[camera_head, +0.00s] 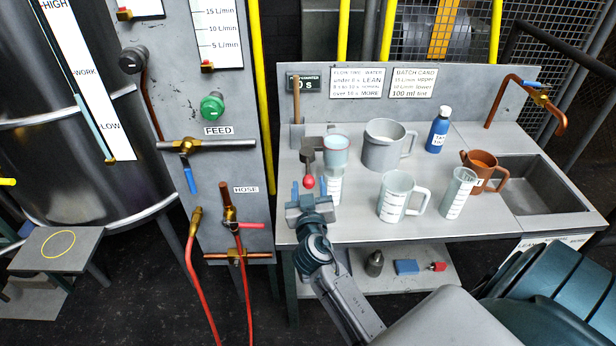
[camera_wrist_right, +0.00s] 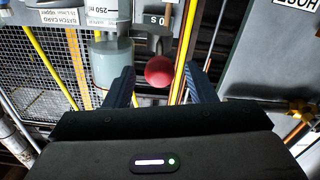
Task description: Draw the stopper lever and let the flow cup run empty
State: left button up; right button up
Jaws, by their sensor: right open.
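The stopper lever is a dark arm with a red ball knob (camera_head: 309,182), hanging at the bench's left beside the flow cup (camera_head: 336,150). The cup is pale grey, with bluish liquid showing inside its top. A clear graduated vessel (camera_head: 334,187) stands below it, partly hidden by my right gripper (camera_head: 309,192). That gripper is open at the knob. In the right wrist view the red knob (camera_wrist_right: 159,71) appears between the two blue fingertips (camera_wrist_right: 161,76), with gaps on both sides. Its exact depth between them is unclear. My left gripper is not in view.
A large grey jug (camera_head: 383,147), a clear measuring jug (camera_head: 398,197), a graduated beaker (camera_head: 459,193), a brown jug (camera_head: 482,170) and a blue bottle (camera_head: 438,130) stand to the right. A sink (camera_head: 545,203) is at the far right. The bench's front strip is bare.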

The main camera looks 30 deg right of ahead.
aim_at(308, 170)
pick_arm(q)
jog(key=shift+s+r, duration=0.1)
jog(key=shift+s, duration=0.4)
pick_arm(e)
jog(key=shift+x, duration=1.35)
grip_shut()
